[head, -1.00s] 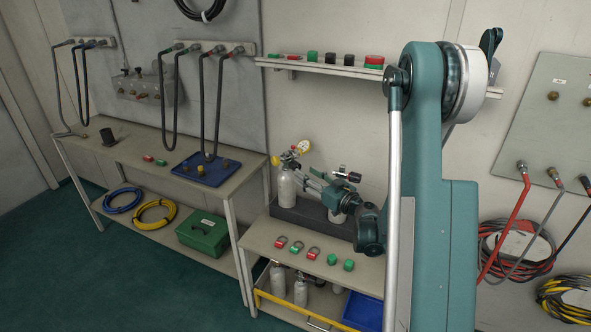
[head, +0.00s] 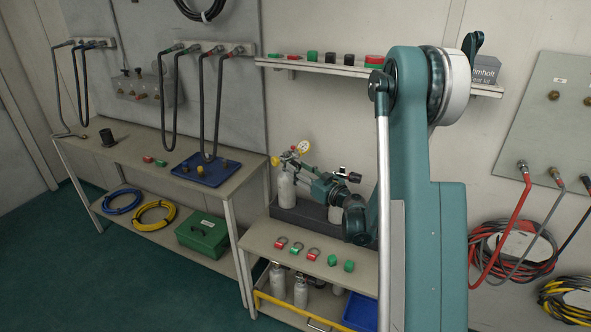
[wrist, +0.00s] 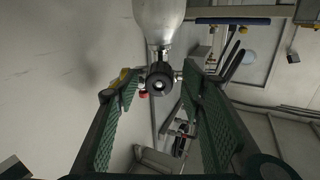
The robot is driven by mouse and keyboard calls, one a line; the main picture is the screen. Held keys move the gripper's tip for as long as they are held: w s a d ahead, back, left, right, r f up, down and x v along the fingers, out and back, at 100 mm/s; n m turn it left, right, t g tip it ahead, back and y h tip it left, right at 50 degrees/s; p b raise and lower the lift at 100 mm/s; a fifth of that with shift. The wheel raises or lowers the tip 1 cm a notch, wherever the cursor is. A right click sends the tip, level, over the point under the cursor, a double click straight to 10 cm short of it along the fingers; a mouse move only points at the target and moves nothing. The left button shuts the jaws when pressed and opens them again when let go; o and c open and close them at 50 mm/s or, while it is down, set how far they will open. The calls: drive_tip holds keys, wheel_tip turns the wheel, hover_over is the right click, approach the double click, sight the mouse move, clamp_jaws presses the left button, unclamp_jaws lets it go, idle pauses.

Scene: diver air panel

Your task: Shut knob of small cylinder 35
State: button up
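A small grey cylinder (head: 286,190) stands upright at the left end of the dark holder, with a yellow knob and a gauge (head: 303,147) at its top. A second cylinder (head: 335,214) stands to its right, partly hidden by my arm. I cannot read a number on either. My gripper (head: 304,170) is at the left cylinder's valve. In the wrist view my gripper (wrist: 158,90) is open, its green pads on either side of a round black knob (wrist: 159,82) below a grey cylinder (wrist: 158,18). I cannot tell whether the pads touch it.
The dark holder (head: 289,214) sits on a bench with several red and green pieces at its front. A black and red valve (head: 344,174) rises close to my gripper's right. A shelf (head: 330,68) runs along the wall above.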

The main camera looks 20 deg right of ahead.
drive_tip(key=shift+x, duration=1.1)
drive_tip(key=c, duration=0.9)
drive_tip(key=shift+m, duration=0.5)
drive_tip(key=m+b, duration=0.1)
drive_tip(key=m, duration=0.1)
drive_tip(key=shift+m, duration=0.3)
drive_tip(key=m+b, duration=0.1)
drive_tip(key=m, duration=0.2)
drive_tip(key=shift+m, duration=0.3)
drive_tip(key=m, duration=0.6)
drive_tip(key=shift+r+g+y+b, duration=0.1)
drive_tip(key=shift+g+y+b, duration=0.2)
drive_tip(key=shift+b, duration=0.1)
